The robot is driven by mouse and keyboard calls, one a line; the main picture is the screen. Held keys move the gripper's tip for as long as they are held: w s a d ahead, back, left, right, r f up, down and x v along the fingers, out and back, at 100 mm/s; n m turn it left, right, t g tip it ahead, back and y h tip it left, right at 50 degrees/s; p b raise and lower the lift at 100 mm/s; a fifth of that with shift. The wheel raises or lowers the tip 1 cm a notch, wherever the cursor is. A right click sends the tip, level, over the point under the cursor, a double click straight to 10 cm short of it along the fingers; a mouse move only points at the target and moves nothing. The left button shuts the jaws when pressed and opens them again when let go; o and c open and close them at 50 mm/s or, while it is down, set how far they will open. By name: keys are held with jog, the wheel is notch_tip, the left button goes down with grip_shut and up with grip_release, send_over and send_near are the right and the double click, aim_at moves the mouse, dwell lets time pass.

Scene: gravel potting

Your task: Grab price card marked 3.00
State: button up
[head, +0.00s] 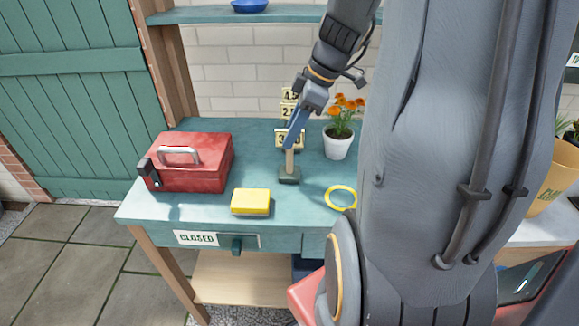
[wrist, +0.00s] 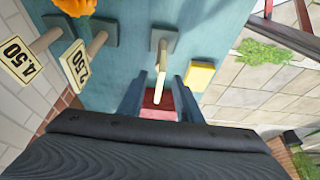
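The price card marked 3.00 (head: 281,139) stands on a wooden post with a dark green base (head: 289,179) on the teal bench. In the head view my gripper finger covers part of its digits. My gripper (head: 291,145) reaches down to it from above. In the wrist view the card (wrist: 160,86) shows edge-on between the two fingers of my gripper (wrist: 159,86). The fingers are open, with a gap on each side of the card. The 2.50 card (wrist: 75,65) and the 4.50 card (wrist: 20,62) stand to the left in the wrist view.
A red toolbox (head: 205,165) is left of the card on the bench (head: 145,210). A yellow block (head: 251,202) and a yellow ring (head: 341,197) lie near the front. A white pot (head: 338,145) with orange flowers stands right of the card. My arm hides the bench's right part.

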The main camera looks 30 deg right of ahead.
aim_at(290, 155)
jog(key=shift+p+x, duration=0.55)
jog(key=shift+x, duration=1.6)
jog(key=shift+w+a, duration=0.1)
jog(key=shift+a, duration=0.05)
grip_shut()
